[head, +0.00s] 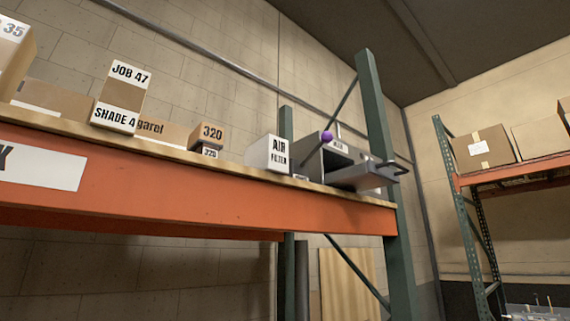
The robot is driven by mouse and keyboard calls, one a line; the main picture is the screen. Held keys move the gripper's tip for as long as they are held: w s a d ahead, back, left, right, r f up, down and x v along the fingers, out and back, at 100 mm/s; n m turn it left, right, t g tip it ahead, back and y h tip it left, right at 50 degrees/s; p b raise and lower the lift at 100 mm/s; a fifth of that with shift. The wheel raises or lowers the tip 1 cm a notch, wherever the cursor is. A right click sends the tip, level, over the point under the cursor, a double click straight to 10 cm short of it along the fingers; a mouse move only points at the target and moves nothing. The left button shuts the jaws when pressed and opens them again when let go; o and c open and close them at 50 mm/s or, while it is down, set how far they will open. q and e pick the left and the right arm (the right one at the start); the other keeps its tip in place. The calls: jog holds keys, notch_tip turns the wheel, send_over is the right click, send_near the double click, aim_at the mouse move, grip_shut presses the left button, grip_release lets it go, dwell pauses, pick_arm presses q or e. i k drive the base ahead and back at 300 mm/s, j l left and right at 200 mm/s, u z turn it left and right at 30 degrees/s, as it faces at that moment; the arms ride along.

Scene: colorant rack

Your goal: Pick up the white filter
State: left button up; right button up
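The case's inside is mostly hidden from this low angle. Neither of my grippers shows in the head view.
A purple ball (326,137) shows at the case's top left. Left of the filter are boxes marked "320" (209,135), "JOB 47" (127,81) and "SHADE 4" (115,117). A green upright (377,130) stands behind the case. The orange beam (200,197) fronts the shelf.

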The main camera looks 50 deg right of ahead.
aim_at(270, 153)
jog(key=k+l+z, duration=0.1)
jog(key=z, duration=1.15)
